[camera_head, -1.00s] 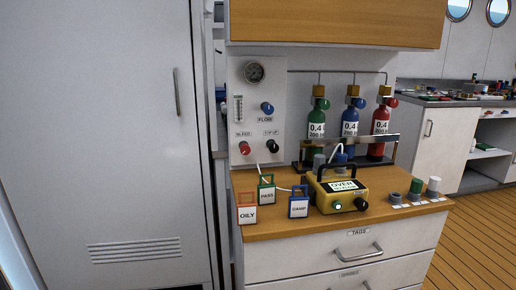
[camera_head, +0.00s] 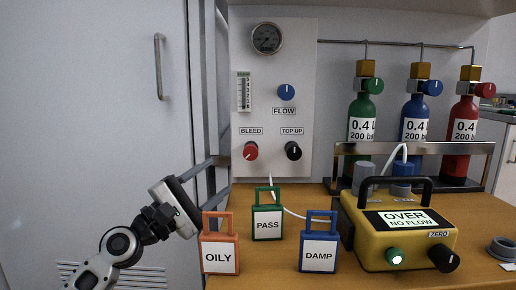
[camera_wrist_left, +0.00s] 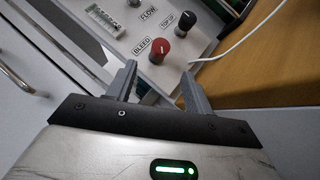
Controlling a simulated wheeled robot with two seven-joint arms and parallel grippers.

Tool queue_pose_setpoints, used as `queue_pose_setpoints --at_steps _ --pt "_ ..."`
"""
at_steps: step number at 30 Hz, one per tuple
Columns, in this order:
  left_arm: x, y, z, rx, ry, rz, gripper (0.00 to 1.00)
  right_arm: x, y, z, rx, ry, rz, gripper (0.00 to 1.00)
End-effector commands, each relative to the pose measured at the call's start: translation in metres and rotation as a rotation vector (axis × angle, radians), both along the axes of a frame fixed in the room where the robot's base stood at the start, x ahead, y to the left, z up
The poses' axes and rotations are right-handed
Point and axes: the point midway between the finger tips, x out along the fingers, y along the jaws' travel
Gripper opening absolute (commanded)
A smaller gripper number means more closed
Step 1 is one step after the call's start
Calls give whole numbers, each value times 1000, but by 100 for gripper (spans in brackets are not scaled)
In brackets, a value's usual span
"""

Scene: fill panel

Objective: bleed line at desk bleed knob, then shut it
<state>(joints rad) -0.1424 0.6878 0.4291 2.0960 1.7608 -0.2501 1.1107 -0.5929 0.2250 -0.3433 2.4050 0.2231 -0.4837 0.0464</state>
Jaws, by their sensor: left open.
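The red bleed knob (camera_head: 251,150) sits low on the white panel (camera_head: 303,100), under its BLEED label. It also shows in the left wrist view (camera_wrist_left: 160,49), ahead of the fingertips. My left gripper (camera_wrist_left: 158,80) is open and empty, with the knob beyond its two fingers and apart from them. In the head view my left gripper (camera_head: 190,200) is at the lower left, below and left of the knob. A white line (camera_head: 272,185) leaves the panel's bottom and runs to the yellow analyser (camera_head: 400,225), which reads OVER NO FLOW. My right gripper is not in view.
The black TOP UP knob (camera_head: 293,150) and blue FLOW knob (camera_head: 287,92) are near the bleed knob. OILY (camera_head: 220,257), PASS (camera_head: 267,222) and DAMP (camera_head: 319,256) tags stand on the desk. Green, blue and red cylinders (camera_head: 465,130) stand behind a rail.

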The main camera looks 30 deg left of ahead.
Motion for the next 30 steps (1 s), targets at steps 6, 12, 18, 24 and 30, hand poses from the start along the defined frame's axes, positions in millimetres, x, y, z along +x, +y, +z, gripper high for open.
queue_pose_setpoints --at_steps 6,12,18,24,30 --pt "45 -12 25 4 -3 0 52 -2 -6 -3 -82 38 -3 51" --pt "81 -22 37 1 -4 1 52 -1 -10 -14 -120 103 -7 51" --pt "106 -28 44 1 -2 2 52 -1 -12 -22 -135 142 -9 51" --pt "115 -31 46 2 0 2 52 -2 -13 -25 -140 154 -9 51" --pt "116 -32 45 3 0 1 52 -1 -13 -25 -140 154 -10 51"
